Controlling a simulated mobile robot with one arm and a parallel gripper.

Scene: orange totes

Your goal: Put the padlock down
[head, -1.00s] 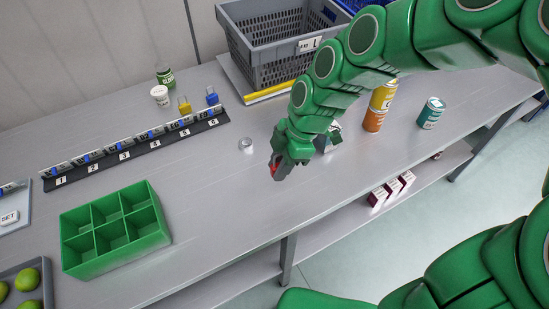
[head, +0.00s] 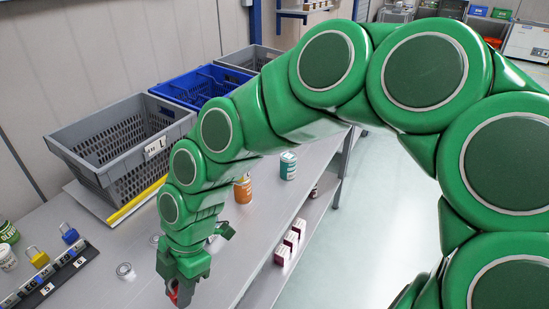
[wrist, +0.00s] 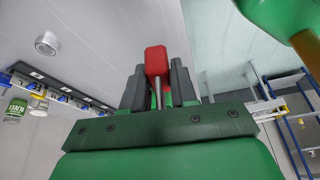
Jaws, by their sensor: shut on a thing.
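A red padlock (wrist: 156,60) is held between the dark fingers of my gripper (wrist: 160,88) in the wrist view. Its red body sticks out past the fingertips, and a silver bar, apparently its shackle, runs back between the fingers. In the head view my gripper (head: 179,293) points down over the grey table, near the bottom edge. Only a small red part of the padlock (head: 173,291) shows there; the fingers hide the rest. I cannot tell whether it touches the table.
A silver round piece (head: 125,270) lies left of my gripper. A yellow padlock (head: 37,257) and a blue padlock (head: 69,234) stand by a numbered rail (head: 62,275). A grey crate (head: 118,150) stands behind. Cans (head: 243,189) stand to the right, near the table edge.

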